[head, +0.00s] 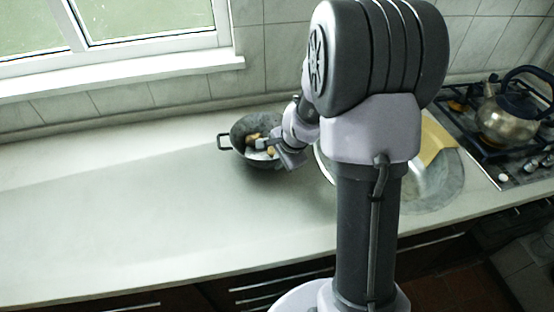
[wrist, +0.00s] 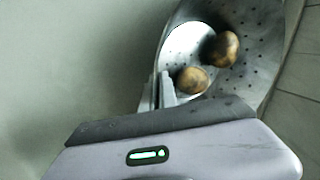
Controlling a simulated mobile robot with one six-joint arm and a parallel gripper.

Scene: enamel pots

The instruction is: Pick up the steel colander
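The steel colander (head: 243,127) is a dark grey bowl with a loop handle on its left, on the counter left of my arm. In the wrist view the colander (wrist: 262,62) shows rows of small holes. Two brown, potato-like things (wrist: 225,47) (wrist: 193,80) and a pale patch lie inside it. My gripper (head: 264,144) reaches over its right side in the head view. In the wrist view my gripper's fingers (wrist: 159,90) are close together at the colander's rim, with the rim seeming to run between them. The exact contact is partly hidden by the fingers.
The pale counter (head: 120,215) is clear to the left and in front. A round sink (head: 440,185) with a yellow cloth (head: 436,140) lies behind my arm to the right. A kettle (head: 505,118) stands on the hob (head: 480,155). The tiled wall and window sill bound the back.

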